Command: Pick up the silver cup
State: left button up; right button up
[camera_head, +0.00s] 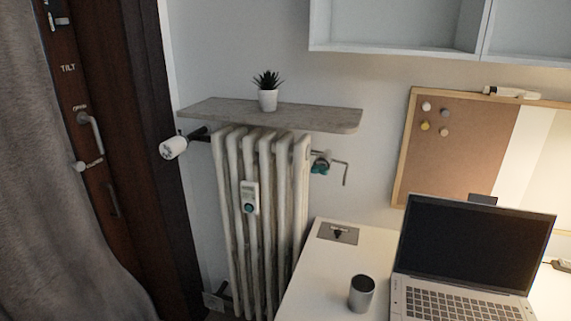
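The silver cup (361,296) stands upright on the white desk (318,277), near the desk's left side and just left of the laptop. It is a plain grey cylinder with a dark open top, and nothing touches it. Neither of my grippers shows in the head view.
An open laptop (474,248) stands close to the cup's right. A grey socket plate (338,233) lies at the desk's back left corner. A radiator (262,215) stands left of the desk, under a shelf (318,117) with a potted plant (268,98). A corkboard (452,150) is behind the laptop.

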aim_at(362, 287)
jog(key=z, duration=1.65)
jog(key=k, duration=0.75)
jog(key=u, duration=1.35)
jog(key=i, duration=0.5)
jog(key=u, duration=0.05)
